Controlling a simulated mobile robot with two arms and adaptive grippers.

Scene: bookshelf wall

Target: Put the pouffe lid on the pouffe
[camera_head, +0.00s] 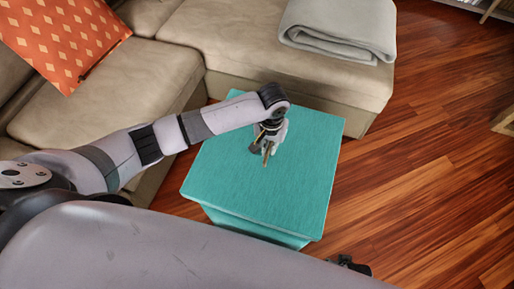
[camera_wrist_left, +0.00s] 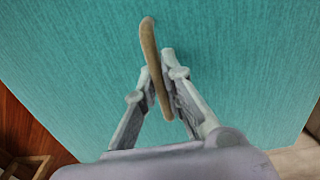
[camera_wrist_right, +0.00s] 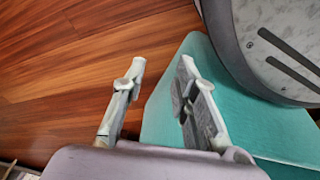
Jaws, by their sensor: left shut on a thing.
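The teal pouffe lid (camera_head: 290,190) lies flat over the teal pouffe (camera_head: 255,231), whose side shows below the lid's near edge. I cannot tell whether the lid is fully seated or slightly above it. My left gripper (camera_head: 267,150) is above the middle of the lid, shut on its tan loop handle (camera_wrist_left: 152,65). The lid fills most of the left wrist view (camera_wrist_left: 80,60). My right gripper (camera_wrist_right: 158,75) is open and empty, with teal surface beside and behind its right finger; only a small dark part shows at the bottom of the head view.
A beige sofa (camera_head: 170,75) stands behind and left of the pouffe, close to the lid's far edge. It holds an orange patterned cushion (camera_head: 62,38) and a folded grey blanket (camera_head: 340,28). The wooden floor (camera_head: 430,150) to the right is clear.

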